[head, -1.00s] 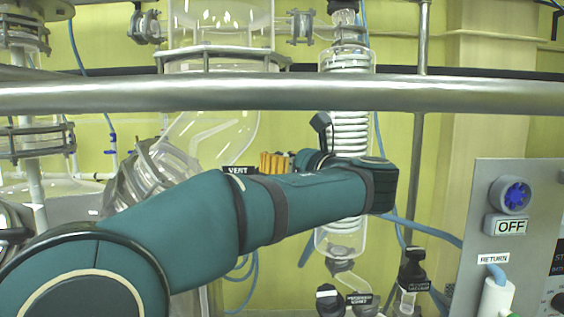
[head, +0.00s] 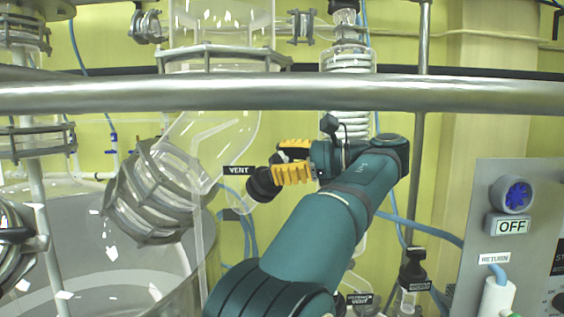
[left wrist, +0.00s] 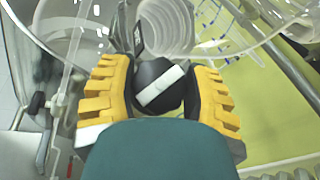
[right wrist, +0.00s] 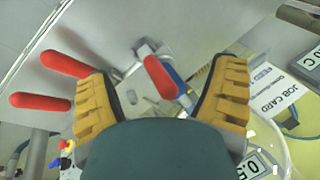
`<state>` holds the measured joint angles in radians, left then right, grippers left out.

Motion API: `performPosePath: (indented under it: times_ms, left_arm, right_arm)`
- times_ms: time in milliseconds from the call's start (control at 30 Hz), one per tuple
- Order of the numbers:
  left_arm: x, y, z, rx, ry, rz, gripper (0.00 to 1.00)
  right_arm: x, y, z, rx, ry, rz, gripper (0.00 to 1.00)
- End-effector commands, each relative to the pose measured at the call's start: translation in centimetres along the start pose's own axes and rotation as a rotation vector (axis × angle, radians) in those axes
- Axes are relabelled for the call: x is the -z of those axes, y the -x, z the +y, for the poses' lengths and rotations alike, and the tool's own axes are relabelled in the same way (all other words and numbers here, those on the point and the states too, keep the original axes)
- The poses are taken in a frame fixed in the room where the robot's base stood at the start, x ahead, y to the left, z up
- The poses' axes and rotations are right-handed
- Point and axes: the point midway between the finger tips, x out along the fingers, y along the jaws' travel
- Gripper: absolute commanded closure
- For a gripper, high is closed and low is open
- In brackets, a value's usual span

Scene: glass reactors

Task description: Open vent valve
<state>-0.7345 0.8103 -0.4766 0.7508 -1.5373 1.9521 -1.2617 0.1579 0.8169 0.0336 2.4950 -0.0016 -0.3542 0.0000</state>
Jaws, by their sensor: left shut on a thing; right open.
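The vent valve has a black knob (head: 263,185) beside a black VENT label (head: 239,170) at the middle of the head view. My left gripper (head: 283,166) has its yellow fingers at the knob, reaching from the right. In the left wrist view the black knob (left wrist: 158,84), with a white bar across its face, sits between the two yellow fingers of the left gripper (left wrist: 160,95). The fingers are shut on it. My right gripper (right wrist: 165,95) shows only in the right wrist view, with its fingers wide apart and a red handle (right wrist: 160,77) visible between them.
A steel rail (head: 280,95) crosses in front at head-view height. Glass vessels and a flanged joint (head: 160,190) stand left of the knob. A coiled glass condenser (head: 347,62) stands behind my left arm. A control panel (head: 530,220) is at the right.

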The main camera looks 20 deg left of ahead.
Motion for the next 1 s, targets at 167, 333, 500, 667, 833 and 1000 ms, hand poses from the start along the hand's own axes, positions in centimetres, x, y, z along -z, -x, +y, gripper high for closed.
performPosePath:
  times_ms: [167, 333, 500, 667, 833, 1000]
  left_arm:
    - [0.05, 0.07, 0.01, -0.048, 0.046, -0.002, 0.84]
    - [0.05, -0.01, 0.02, -0.083, 0.078, -0.002, 0.84]
    - [0.05, 0.0, 0.04, -0.106, 0.098, -0.001, 0.84]
    - [0.05, -0.05, 0.04, -0.118, 0.109, -0.002, 0.84]
    - [0.05, -0.06, 0.05, -0.122, 0.111, 0.0, 0.84]
    - [0.05, -0.06, 0.05, -0.123, 0.111, 0.0, 0.84]
  right_arm:
    - [0.0, 0.0, 0.0, 0.0, 0.0, 0.0, 0.16]
    - [0.0, 0.0, 0.0, 0.0, 0.0, 0.0, 0.16]
    - [0.0, 0.0, 0.0, 0.0, 0.0, 0.0, 0.16]
    - [0.0, 0.0, 0.0, 0.0, 0.0, 0.0, 0.16]
    - [0.0, 0.0, 0.0, 0.0, 0.0, 0.0, 0.16]
    - [0.0, 0.0, 0.0, 0.0, 0.0, 0.0, 0.16]
